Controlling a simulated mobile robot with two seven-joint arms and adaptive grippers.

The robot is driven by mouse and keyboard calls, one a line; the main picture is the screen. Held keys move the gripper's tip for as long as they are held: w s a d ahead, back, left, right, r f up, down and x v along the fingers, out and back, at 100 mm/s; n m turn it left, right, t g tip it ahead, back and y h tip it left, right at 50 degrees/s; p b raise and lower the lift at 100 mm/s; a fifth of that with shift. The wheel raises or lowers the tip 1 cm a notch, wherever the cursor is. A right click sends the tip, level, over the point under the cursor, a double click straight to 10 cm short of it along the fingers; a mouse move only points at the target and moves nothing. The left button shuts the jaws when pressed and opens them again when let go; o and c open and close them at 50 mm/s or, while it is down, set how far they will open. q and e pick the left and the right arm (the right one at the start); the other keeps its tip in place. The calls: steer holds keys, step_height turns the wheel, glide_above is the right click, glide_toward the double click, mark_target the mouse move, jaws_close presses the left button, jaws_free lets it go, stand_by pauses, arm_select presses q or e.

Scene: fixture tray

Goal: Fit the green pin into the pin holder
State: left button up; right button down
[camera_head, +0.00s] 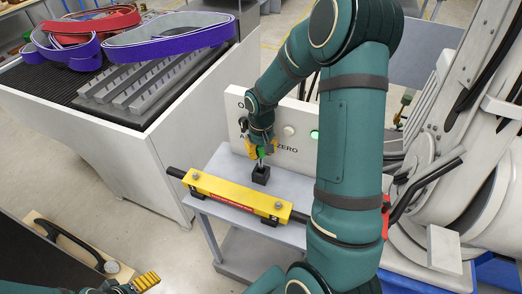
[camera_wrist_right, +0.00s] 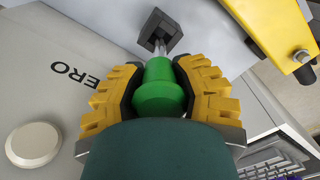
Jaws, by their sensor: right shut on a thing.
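The green pin (camera_wrist_right: 160,88) has a thick green handle and a thin silver shaft. My right gripper (camera_wrist_right: 160,80) is shut on its green handle, with yellow fingers on both sides. In the head view my right gripper (camera_head: 262,148) is above the black pin holder (camera_head: 261,175), a small block on the grey table. The pin holder (camera_wrist_right: 158,27) also shows beyond the shaft in the right wrist view. The shaft points at the holder, and its tip is at or close to the top; I cannot tell whether it is inside. My left gripper (camera_head: 146,282) is at the lower left, its opening unclear.
A yellow bar fixture (camera_head: 235,198) with black rods lies in front of the holder on the grey table (camera_head: 290,184). A white panel with a green button (camera_head: 314,135) stands behind. A bench with purple and red belts (camera_head: 170,37) is at the left.

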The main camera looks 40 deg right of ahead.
mark_target(261, 168)
steer(key=shift+f+b, duration=2.35)
steer(key=shift+f, duration=0.65)
steer(key=c, duration=0.6)
jaws_free()
steer(key=shift+r, duration=0.1)
step_height(261, 168, up, 12)
steer(key=shift+f, duration=0.1)
